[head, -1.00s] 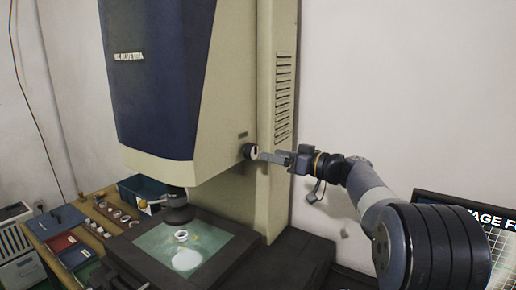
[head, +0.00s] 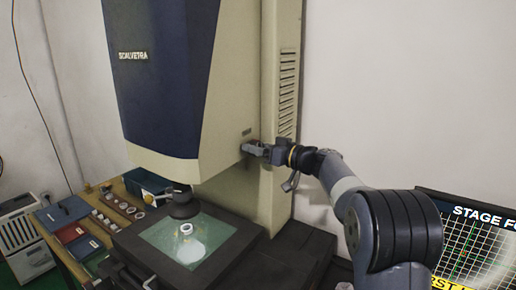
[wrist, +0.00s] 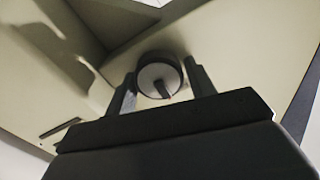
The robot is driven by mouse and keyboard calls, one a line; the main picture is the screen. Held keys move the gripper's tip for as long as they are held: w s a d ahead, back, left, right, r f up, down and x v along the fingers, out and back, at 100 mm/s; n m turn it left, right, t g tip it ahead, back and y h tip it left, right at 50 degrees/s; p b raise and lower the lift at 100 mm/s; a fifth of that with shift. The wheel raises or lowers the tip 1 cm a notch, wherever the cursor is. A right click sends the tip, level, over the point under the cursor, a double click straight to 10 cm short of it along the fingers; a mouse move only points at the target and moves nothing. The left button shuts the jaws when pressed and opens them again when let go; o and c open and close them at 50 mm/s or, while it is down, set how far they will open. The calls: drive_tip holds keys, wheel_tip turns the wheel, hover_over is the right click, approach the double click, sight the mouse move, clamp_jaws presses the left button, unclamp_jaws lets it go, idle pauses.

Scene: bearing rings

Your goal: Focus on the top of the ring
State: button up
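The ring (head: 186,229) is a small pale ring on the lit glass stage (head: 152,238), under the dark lens (head: 182,206) of the tall blue and cream measuring machine (head: 160,80). My gripper (head: 252,149) is at the machine's side, where the focus knob is hidden by it in the head view. In the wrist view the round knob (wrist: 151,73), dark-rimmed with a pale face, sits between the two fingers of my gripper (wrist: 160,75). The fingers are apart, one on each side of it. I cannot tell whether they touch it.
A monitor (head: 475,240) at the right shows a grid and partly cut-off text. The wall side around my arm is clear.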

drive_tip(key=c, duration=0.6)
drive_tip(key=shift+b, duration=0.3)
drive_tip(key=m+b, duration=0.2)
drive_tip(key=m, duration=0.1)
drive_tip(key=shift+f+m, duration=0.15)
drive_tip(key=shift+m, duration=0.25)
drive_tip(key=m+b, duration=0.1)
drive_tip(key=m, duration=0.3)
drive_tip(key=shift+w+d+m, duration=0.1)
drive_tip(key=shift+m, duration=0.2)
drive_tip(key=m, duration=0.5)
drive_tip(key=shift+m+p, duration=0.3)
drive_tip(key=shift+p, duration=0.05)
drive_tip(key=m+p, duration=0.2)
drive_tip(key=m, duration=0.3)
drive_tip(key=shift+f, duration=0.1)
drive_tip(key=shift+m, duration=0.3)
